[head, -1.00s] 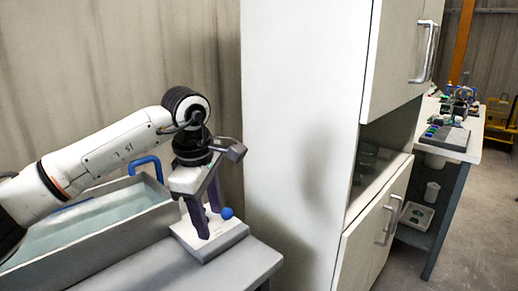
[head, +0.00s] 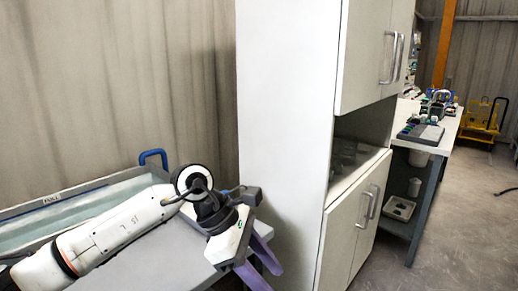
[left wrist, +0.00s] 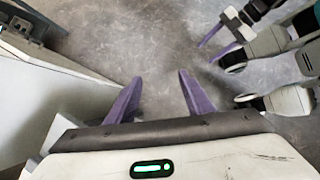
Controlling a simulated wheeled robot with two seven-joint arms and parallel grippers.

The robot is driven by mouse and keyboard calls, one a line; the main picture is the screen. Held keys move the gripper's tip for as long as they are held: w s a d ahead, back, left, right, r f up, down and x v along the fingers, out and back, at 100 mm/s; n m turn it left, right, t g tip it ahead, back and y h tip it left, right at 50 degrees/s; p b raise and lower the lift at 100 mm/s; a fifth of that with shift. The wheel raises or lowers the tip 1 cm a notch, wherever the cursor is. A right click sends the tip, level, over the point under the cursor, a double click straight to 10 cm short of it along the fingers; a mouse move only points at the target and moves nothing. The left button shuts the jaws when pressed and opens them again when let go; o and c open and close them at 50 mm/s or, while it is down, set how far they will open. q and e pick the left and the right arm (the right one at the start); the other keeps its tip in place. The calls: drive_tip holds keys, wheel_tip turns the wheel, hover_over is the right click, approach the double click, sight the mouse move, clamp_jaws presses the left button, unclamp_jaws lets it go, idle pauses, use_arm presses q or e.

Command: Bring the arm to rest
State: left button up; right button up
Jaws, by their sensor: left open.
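My left arm comes in from the left in the head view, over a grey bench top. My left gripper (head: 266,276) points down at the bench's right end, beside the white cabinet. Its purple fingers are apart and run to the bottom edge of the picture. In the left wrist view the left gripper (left wrist: 158,77) is open and empty above bare grey floor. A second gripper with purple fingers, my right one (left wrist: 212,46), shows at the upper right of the left wrist view. Its jaw state is unclear.
A tank of pale liquid with a blue handle (head: 153,156) stands behind my arm. The tall white cabinet (head: 285,110) stands right of the gripper. A workbench with small items on a grey tray (head: 421,134) and a yellow cart (head: 483,118) are farther back.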

use_arm(q)
drive_tip(key=s+d+r+n+t+h, duration=0.1)
drive_tip(key=s+d+r+n+h, duration=0.15)
drive_tip(key=d+n+h, duration=0.35)
drive_tip(key=s+d+r+n+t+h, duration=0.1)
drive_tip(key=s+d+r+n+h, duration=0.1)
drive_tip(key=s+d+n+h, duration=0.35)
drive_tip(key=w+a+f+n+t+y, duration=0.4)
drive_tip(key=a+f+n+t, duration=0.45)
drive_tip(key=n, duration=0.65)
drive_tip(key=w+a+f+n+t+y, duration=0.1)
drive_tip(key=a+f+n+t+y, duration=0.7)
drive_tip(key=n, duration=0.8)
drive_tip(key=s+a+f+n+g+y, duration=0.2)
drive_tip(key=s+a+f+n+g, duration=0.2)
drive_tip(key=s+f, duration=0.5)
drive_tip(key=s+a+f+n+g+y, duration=0.1)
drive_tip(key=s+a+f+n+g, duration=0.4)
drive_tip(key=s+a+f+n, duration=0.2)
wheel_tip(320, 180, down, 4)
drive_tip(key=s+a, duration=0.1)
drive_tip(key=s, duration=0.1)
drive_tip(key=shift+s+a+r+y, duration=0.25)
drive_tip(key=shift+s+a+y, duration=0.05)
drive_tip(key=shift+s+y, duration=0.1)
